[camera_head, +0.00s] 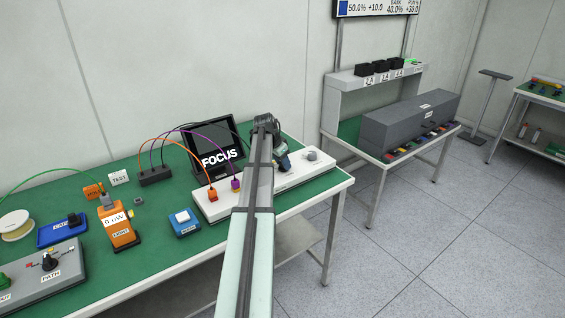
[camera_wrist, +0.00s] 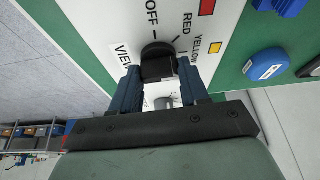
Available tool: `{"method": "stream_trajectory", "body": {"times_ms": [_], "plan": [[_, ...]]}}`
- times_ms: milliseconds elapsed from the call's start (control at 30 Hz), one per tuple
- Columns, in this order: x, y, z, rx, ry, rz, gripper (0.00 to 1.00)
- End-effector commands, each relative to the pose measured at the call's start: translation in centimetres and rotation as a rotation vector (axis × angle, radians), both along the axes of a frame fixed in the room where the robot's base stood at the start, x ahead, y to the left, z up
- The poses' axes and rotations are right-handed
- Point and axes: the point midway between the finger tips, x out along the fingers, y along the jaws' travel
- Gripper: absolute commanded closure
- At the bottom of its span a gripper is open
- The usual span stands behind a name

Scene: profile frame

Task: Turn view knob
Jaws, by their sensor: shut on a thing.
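The view knob (camera_wrist: 157,50) is black and round with a grip bar. It sits on a white panel (camera_wrist: 108,22) beside a VIEW label (camera_wrist: 122,55), with OFF, RED and YELLOW printed around it. My gripper (camera_wrist: 158,70) has its two blue fingers on either side of the knob's bar and is shut on it. In the head view my gripper (camera_head: 281,158) is over the white panel (camera_head: 322,172) on the green table. My arm and gripper hide the knob there. The exact pointer direction is hard to tell.
A FOCUS screen (camera_head: 218,155) stands behind the panel. Orange and purple plugs with cables are left of my arm. A grey knob (camera_head: 312,155) is at the panel's right end. A blue button box (camera_head: 185,222) and orange meter (camera_head: 120,228) stand further left.

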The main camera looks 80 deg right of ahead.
Motion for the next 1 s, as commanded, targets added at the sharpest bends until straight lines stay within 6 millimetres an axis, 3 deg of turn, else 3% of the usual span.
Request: {"method": "stream_trajectory", "body": {"times_ms": [600, 1000], "plan": [[0.24, -0.52, 0.04, 0.000, -0.001, -0.570, 0.86], [0.24, -0.54, 0.02, 0.000, -0.001, -0.807, 0.86]]}}
